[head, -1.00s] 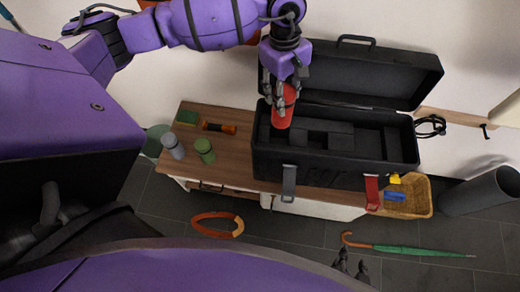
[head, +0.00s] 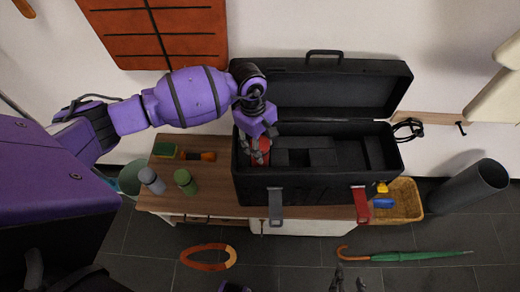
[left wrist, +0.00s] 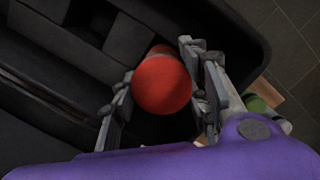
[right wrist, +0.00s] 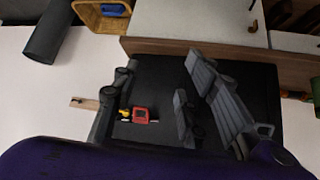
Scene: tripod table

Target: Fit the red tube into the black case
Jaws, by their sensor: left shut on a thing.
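The black case (head: 318,189) stands open on the table, its lid tilted back. My left gripper (head: 257,152) is at the left end of the case, shut on the red tube (head: 265,147). In the left wrist view the tube (left wrist: 162,84) shows end-on between the fingers, inside the case beside the raised dark inner blocks (left wrist: 128,42). Whether its lower end touches the case floor is hidden. My right gripper (head: 347,283) is low at the bottom edge of the head view; its fingers are apart and empty in the right wrist view (right wrist: 155,85).
On the table's (head: 210,198) left part stand a grey bottle (head: 152,181) and a green bottle (head: 186,182), with an orange-black tool (head: 200,156) behind. A wicker basket (head: 405,208) is at the case's right. A green umbrella (head: 420,256) and an orange ring (head: 208,267) lie on the floor.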

